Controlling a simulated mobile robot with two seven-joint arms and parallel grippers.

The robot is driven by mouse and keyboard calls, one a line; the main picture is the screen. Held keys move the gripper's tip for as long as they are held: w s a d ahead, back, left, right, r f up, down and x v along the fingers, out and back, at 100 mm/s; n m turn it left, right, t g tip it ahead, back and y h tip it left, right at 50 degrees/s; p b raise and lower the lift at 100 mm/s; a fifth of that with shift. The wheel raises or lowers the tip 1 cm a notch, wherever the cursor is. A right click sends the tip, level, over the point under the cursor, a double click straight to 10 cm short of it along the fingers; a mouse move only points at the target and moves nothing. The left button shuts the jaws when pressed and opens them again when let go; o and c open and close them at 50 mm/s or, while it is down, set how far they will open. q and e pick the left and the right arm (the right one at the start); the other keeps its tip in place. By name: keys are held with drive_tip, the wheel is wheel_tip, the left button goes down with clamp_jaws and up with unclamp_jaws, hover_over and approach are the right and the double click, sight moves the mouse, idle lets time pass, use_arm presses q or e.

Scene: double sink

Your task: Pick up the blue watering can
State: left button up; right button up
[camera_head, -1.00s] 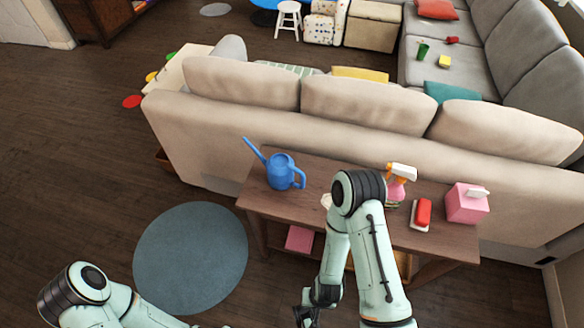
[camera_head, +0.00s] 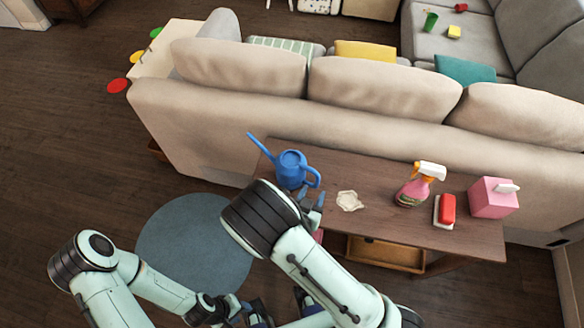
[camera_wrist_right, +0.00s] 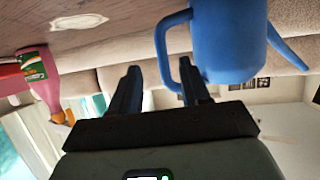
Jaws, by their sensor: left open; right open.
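The blue watering can (camera_head: 291,167) stands upright at the left end of the wooden table, its spout pointing up and left and its handle on the right. My right gripper (camera_head: 312,199) is open at the handle, its body partly hidden behind my right arm. In the right wrist view, which is upside down, the can (camera_wrist_right: 228,40) is close, and its handle reaches between the open fingers (camera_wrist_right: 158,88). I cannot tell whether they touch. My left gripper (camera_head: 250,311) is open, low in the head view and away from the can.
On the wooden table (camera_head: 395,205) are a crumpled white item (camera_head: 349,201), a pink spray bottle (camera_head: 414,187), a red-and-white brush (camera_head: 446,210) and a pink tissue box (camera_head: 491,198). The beige sofa (camera_head: 330,134) backs onto it. A round blue-grey rug (camera_head: 180,240) lies on the floor.

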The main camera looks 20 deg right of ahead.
sight(316, 184)
drive_tip(key=x, duration=0.8)
drive_tip(key=shift+w+f, duration=0.25)
drive_tip(key=shift+w, duration=0.05)
clamp_jaws()
